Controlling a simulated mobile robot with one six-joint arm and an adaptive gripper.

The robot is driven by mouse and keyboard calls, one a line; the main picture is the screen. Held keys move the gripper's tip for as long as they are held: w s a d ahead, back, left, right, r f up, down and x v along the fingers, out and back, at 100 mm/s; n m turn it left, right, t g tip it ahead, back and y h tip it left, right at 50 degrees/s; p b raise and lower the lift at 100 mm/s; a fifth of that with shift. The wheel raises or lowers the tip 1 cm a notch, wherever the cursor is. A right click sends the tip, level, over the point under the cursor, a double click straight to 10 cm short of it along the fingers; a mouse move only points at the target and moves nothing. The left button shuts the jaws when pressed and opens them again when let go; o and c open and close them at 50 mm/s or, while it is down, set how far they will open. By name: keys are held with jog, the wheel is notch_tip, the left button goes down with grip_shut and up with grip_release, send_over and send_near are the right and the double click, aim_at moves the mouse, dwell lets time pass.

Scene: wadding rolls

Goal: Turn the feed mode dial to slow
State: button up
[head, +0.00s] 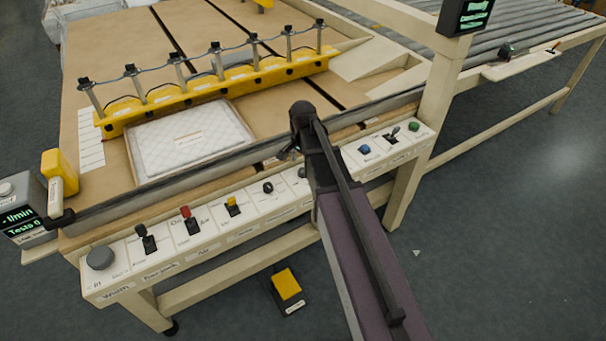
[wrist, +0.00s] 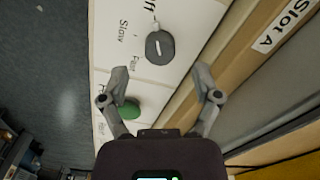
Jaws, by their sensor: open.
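The dial (wrist: 160,47) is a dark grey round knob with a pale line on its face, in the upper middle of the wrist view. Print ending in "ff" stands by its top edge, where a small pale mark shows. "Slow" and "Fast" are printed to its left. My gripper (wrist: 160,74) is open and empty, its fingertips spread to either side just below the dial in the picture, apart from it. In the head view my gripper (head: 292,152) hangs near the control panel (head: 215,240), and my arm hides part of that panel.
A green button (wrist: 128,110) lies close to the left finger. A wooden rail (wrist: 222,63) with a "Slot A" label runs along the right.

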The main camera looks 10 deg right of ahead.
aim_at(303, 170)
jog(key=shift+f+b, duration=1.45)
jog(key=shift+f, duration=0.25)
grip_shut()
